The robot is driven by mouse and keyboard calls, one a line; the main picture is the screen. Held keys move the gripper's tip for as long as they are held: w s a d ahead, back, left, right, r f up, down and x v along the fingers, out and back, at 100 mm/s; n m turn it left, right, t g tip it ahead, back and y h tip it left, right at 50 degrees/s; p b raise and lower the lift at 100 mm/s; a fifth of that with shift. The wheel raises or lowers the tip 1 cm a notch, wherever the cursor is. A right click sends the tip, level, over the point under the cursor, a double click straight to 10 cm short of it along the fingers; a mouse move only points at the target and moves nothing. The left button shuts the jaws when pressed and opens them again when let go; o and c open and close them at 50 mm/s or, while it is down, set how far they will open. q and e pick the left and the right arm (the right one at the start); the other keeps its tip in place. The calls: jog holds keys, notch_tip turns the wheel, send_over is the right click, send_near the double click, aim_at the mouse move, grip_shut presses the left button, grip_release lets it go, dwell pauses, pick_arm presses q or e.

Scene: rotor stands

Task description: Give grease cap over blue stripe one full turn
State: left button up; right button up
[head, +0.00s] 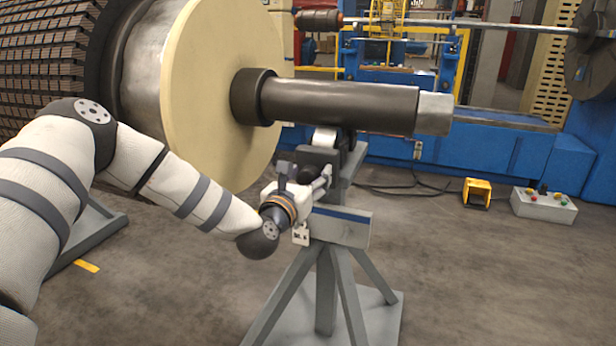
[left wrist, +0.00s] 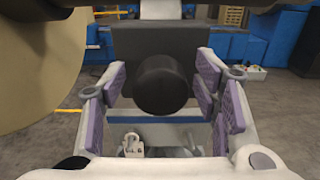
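The grease cap (left wrist: 162,84) is a dark round knob on a black block in the left wrist view. A blue stripe (left wrist: 165,119) runs across the stand just below it. My left gripper (left wrist: 165,95) is open, with purple finger pads to the left and right of the cap. Gaps show between the pads and the cap, so I see no grip on it. In the head view my left gripper (head: 308,182) is at the top of the grey stand (head: 325,285), under the rotor shaft. The cap is hard to make out there. My right gripper is not in view.
A small white fitting (head: 300,234) hangs on the stand. A yellow box (head: 477,193) and a button box (head: 543,204) sit on the open floor at right.

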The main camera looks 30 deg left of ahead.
pick_arm(q)
jog(key=c, duration=0.9)
jog(key=shift+c, duration=0.2)
jog(key=shift+m, duration=0.4)
